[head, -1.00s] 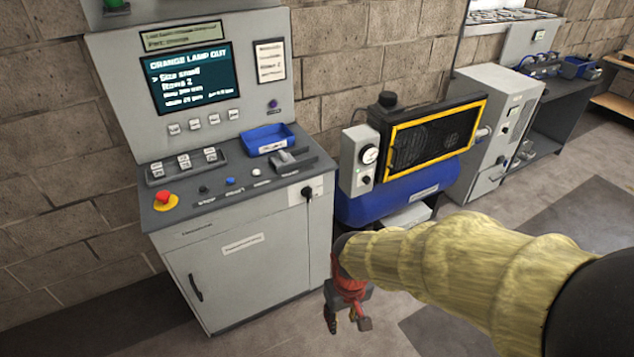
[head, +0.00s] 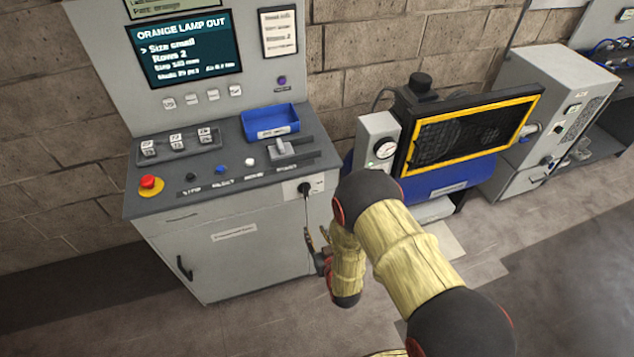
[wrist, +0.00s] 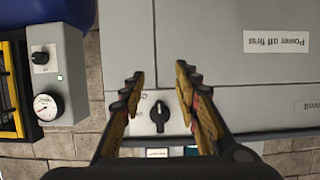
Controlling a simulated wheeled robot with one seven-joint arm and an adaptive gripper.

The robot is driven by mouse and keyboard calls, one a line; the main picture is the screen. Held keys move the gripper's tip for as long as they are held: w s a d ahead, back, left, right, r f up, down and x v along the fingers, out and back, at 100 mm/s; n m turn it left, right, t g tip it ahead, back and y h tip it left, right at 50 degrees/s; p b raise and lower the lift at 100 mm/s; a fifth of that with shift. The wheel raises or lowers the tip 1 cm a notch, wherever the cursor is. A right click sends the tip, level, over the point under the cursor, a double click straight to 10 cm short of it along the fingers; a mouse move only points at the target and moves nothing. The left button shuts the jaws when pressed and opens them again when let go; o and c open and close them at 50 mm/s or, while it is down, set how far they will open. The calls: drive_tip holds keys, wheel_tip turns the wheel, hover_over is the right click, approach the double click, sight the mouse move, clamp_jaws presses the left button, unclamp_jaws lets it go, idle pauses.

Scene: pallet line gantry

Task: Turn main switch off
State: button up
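The main switch is probably the black rotary knob (head: 304,188) on a pale plate at the upper right of the grey control cabinet's front. The same knob shows in the wrist view (wrist: 160,115), between my fingers in the picture, with its bar along the picture's vertical. My gripper (head: 318,240) is in front of the cabinet, below and right of the knob in the head view. In the wrist view my gripper (wrist: 158,75) is open, with nothing between the fingertips. I cannot tell the distance from fingertips to knob; no contact shows.
The cabinet top holds a red emergency button (head: 150,185), a blue tray (head: 271,121) and a lever (head: 283,149). A blue compressor (head: 445,187) stands to the right; its gauge box (wrist: 50,75) shows in the wrist view. A label reading "Power off first" (wrist: 276,42) appears upside down.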

sight(307, 191)
drive_tip(key=w+r+t+y, duration=0.1)
drive_tip(key=w+r+t, duration=0.25)
drive_tip(key=r, duration=0.65)
drive_tip(key=shift+t, duration=0.35)
drive_tip(key=b+x, duration=0.1)
drive_tip(key=x, duration=0.6)
drive_tip(key=shift+w+a+f, duration=0.1)
drive_tip(key=shift+w+a, duration=0.1)
drive_tip(key=shift+a, duration=0.05)
drive_tip(key=shift+c, duration=0.9)
clamp_jaws()
